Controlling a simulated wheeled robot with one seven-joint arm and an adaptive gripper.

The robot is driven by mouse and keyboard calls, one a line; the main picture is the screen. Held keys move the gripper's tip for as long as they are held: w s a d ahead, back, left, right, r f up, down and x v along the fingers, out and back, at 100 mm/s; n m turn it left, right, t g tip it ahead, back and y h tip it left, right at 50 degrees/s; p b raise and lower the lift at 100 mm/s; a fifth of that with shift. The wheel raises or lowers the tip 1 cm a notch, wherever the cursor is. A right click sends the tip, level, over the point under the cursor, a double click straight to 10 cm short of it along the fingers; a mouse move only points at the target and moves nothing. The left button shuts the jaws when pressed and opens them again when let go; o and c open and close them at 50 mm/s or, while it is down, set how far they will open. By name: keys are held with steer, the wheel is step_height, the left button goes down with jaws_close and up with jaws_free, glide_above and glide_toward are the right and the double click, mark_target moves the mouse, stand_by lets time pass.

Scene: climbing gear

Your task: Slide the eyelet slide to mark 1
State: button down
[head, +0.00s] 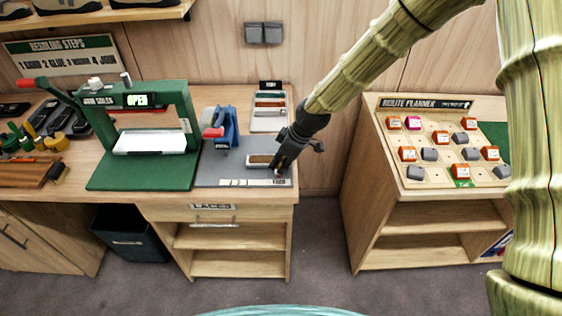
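The eyelet slide appears to be the small pale-rimmed brown block (260,160) on the grey base (213,178) at the right end of the bench. A white scale strip (242,183) runs along the front of the base, with small marks and a larger word at its right end, too small to read surely. A blue press with a red handle (226,130) stands behind and left of the block. My gripper (279,172) points down at the block's right end, near the strip's right end. It hides that end, and its finger gap and any contact are unclear.
A green press (140,183) with an "OPEN" sign stands left of the grey base. A tray of small strips (269,110) lies behind my gripper. A floor gap separates the bench from the route planner board (425,171) on the right-hand cabinet.

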steer(key=a+b, duration=0.1)
steer(key=a, duration=0.9)
steer(key=c, duration=1.6)
jaws_free()
steer(key=shift+o, duration=0.2)
steer(key=shift+r, duration=0.1)
steer(key=v, duration=1.2)
steer(key=shift+s, duration=0.1)
